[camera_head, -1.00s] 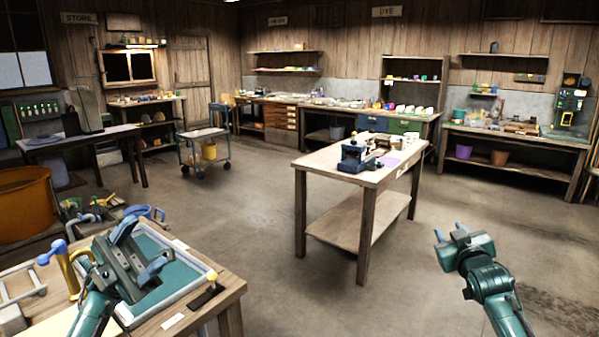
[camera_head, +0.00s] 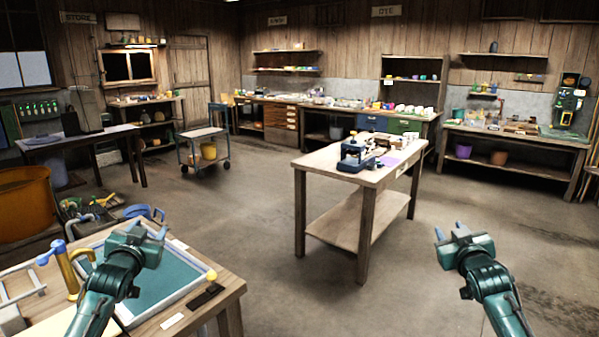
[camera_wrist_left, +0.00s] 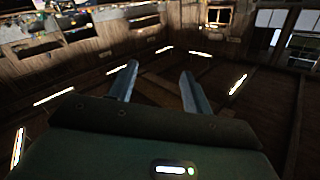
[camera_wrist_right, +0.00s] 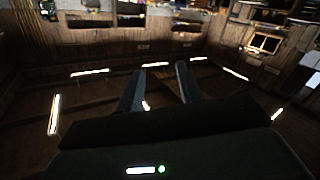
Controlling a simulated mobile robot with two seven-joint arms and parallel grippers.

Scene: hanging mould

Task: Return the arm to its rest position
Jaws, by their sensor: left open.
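My left gripper (camera_head: 152,232) is raised over the mould frame (camera_head: 165,282), a pale-rimmed tray with a teal face on the wooden table at the lower left. In the left wrist view its two fingers (camera_wrist_left: 158,85) stand apart with nothing between them. My right gripper (camera_head: 450,236) is above the bare floor at the right. In the right wrist view its two fingers (camera_wrist_right: 160,88) are apart and empty. My left forearm hides part of the frame's left side.
A yellow post with a blue knob (camera_head: 66,268) stands left of the frame. A dark block (camera_head: 206,296) lies on the table's right edge. A wooden table (camera_head: 345,168) with a blue press stands mid-room. The floor between is clear.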

